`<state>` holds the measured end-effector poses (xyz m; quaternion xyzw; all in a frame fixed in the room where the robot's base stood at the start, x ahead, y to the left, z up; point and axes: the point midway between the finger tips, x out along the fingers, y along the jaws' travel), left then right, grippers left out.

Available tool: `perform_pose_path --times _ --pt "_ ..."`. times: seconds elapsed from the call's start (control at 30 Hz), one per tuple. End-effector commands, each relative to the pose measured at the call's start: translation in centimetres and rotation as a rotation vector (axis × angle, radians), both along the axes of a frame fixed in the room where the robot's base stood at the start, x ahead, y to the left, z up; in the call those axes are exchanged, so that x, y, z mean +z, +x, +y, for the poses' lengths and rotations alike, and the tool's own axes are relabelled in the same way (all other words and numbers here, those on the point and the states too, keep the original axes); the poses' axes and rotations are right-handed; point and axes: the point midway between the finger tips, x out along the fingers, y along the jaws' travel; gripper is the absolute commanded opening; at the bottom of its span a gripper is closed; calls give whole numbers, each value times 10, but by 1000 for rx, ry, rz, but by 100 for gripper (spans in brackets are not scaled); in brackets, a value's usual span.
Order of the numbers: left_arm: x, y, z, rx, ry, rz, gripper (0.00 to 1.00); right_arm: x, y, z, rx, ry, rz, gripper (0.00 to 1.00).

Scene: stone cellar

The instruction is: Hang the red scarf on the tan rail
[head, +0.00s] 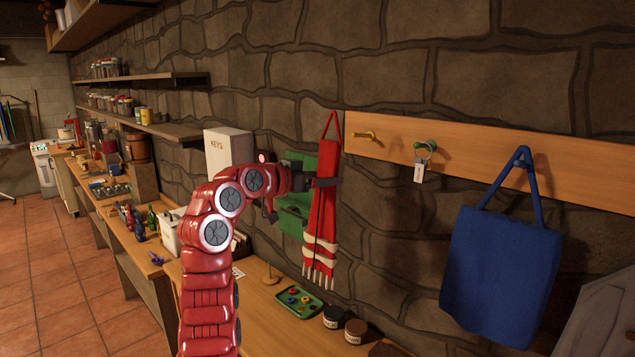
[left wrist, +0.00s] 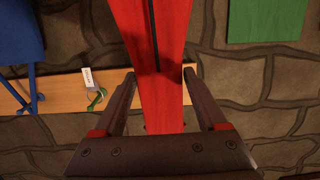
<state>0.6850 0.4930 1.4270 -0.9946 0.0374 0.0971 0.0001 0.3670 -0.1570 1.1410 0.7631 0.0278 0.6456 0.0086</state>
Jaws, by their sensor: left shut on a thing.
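The red scarf (head: 321,210) with white stripes and a fringe hangs upright from my left gripper (head: 325,182), a red loop at its top. The gripper is shut on its upper part, just left of the tan rail (head: 520,178) on the stone wall. The rail has a yellow hook (head: 364,135) that is bare and a green hook (head: 426,146) with a tagged ring. In the left wrist view the red scarf (left wrist: 160,60) runs between the fingers (left wrist: 158,85), and the rail (left wrist: 60,92) lies behind it. My right gripper is not in view.
A blue bag (head: 502,265) hangs from the rail's right part. A white KEYS box (head: 228,150) and a green thing (head: 292,205) are behind my left arm. Below, a wooden bench holds a green tray (head: 299,302) and two jars (head: 344,324).

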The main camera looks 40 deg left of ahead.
Motion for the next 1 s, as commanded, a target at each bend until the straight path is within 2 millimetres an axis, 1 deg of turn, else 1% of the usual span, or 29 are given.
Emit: perform_pose_path --times 0.03,0.43,1.0 --pt "-1 4 -1 -1 1 -1 20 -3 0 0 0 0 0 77" --pt "-8 34 -4 -1 2 1 20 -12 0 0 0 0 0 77" --pt "-16 77 -7 -1 1 1 19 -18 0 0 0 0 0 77"
